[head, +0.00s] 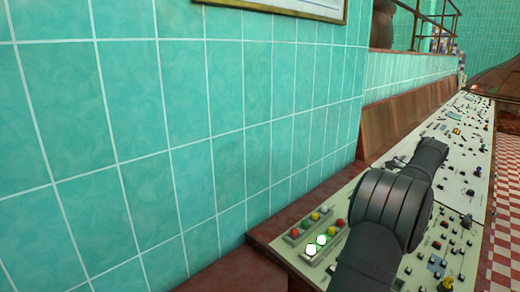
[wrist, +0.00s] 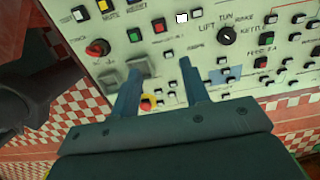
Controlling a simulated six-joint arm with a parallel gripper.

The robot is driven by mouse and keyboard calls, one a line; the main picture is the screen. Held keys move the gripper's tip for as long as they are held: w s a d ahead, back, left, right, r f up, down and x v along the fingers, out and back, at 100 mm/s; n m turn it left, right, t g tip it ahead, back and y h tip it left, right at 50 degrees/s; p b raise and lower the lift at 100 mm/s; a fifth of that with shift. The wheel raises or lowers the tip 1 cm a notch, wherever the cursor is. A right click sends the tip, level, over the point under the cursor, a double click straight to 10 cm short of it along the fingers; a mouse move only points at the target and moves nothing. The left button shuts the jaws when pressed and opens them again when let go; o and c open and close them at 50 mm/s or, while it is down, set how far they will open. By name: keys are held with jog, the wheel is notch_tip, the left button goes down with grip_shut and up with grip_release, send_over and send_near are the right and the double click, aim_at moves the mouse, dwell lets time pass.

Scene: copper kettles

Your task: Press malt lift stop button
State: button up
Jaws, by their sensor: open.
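The cream control panel (wrist: 225,100) fills the upper part of the wrist view and carries many small buttons. My gripper (wrist: 158,70) is open and empty, its two fingers apart over the panel. A red button on a yellow base (wrist: 147,103) shows between the fingers. A square red button (wrist: 159,25) and a green button (wrist: 134,35) lie beyond the fingertips. A red and black knob (wrist: 97,47) is to their left. I cannot read which button is the malt lift stop. In the head view my arm covers part of the panel (head: 465,150).
A black rotary knob (wrist: 227,36) sits near "LIFT", "TUN" and "KETTLE" lettering. Lit white-green buttons (head: 316,245) and coloured buttons (head: 315,218) lie left of my arm in the head view. A teal tiled wall (head: 180,130) rises behind. A red and white checked floor (head: 505,200) lies right.

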grip_shut()
dwell(1.3)
